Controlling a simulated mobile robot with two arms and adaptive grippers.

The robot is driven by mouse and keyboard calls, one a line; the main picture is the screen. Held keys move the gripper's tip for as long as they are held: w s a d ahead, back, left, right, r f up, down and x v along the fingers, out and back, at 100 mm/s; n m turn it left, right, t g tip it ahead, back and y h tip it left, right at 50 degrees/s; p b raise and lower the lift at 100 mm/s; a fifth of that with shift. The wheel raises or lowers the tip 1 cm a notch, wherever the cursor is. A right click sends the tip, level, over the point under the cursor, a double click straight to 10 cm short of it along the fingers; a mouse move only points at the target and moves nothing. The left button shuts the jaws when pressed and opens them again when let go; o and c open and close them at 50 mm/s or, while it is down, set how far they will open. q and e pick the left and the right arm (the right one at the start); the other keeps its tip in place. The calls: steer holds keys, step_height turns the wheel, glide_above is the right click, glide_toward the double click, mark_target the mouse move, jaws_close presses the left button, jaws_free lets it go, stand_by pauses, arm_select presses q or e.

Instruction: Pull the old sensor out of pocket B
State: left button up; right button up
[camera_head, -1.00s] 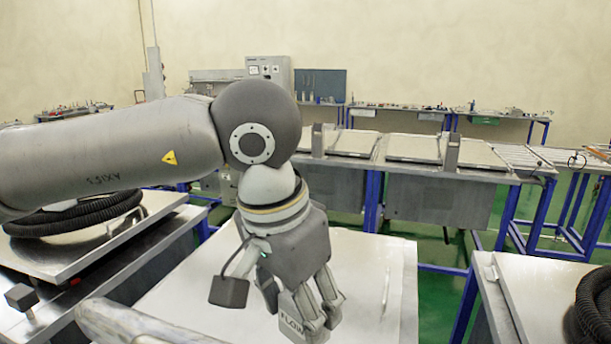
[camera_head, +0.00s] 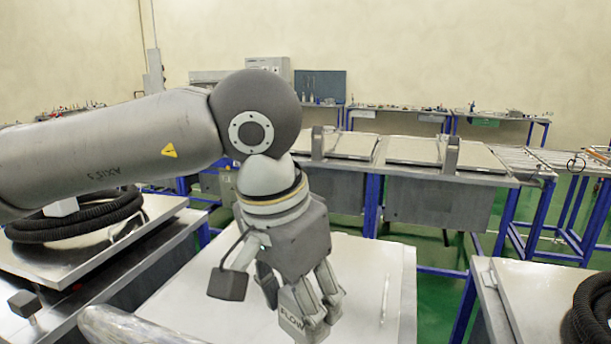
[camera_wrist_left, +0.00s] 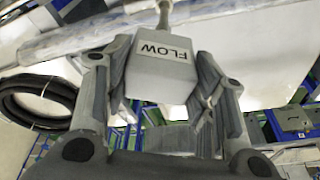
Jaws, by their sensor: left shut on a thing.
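A grey block-shaped sensor with a white FLOW label (camera_head: 291,318) is held between the fingers of my left gripper (camera_head: 312,305). The sensor also shows in the left wrist view (camera_wrist_left: 160,75), gripped between both fingers, with a thin metal stem coming out of its end at the top edge. In the head view the sensor hangs over the white tabletop (camera_head: 370,275). Its lower end is near the bottom edge of the picture, and I cannot tell whether it touches anything. No pocket marked B can be made out. My right gripper is not in view.
A streaked grey pipe-like thing (camera_head: 140,325) crosses the bottom left, close to the held sensor. Coiled black hoses lie on the left lid (camera_head: 75,218) and at the right edge (camera_head: 592,308). A bench with metal lids (camera_head: 335,146) stands behind.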

arm_select(q)
steer(key=shift+r, duration=0.1)
steer(key=shift+w+d+p+v, duration=0.1)
steer(key=shift+w+p+v, duration=0.05)
steer(key=shift+p+v, duration=0.55)
steer(key=shift+w+d+p+v, duration=0.15)
steer(key=shift+p+v, duration=0.4)
steer(key=shift+v, duration=0.35)
steer(key=shift+w+d+p+v, duration=0.1)
steer(key=shift+p+v, duration=0.5)
steer(key=shift+v, duration=0.2)
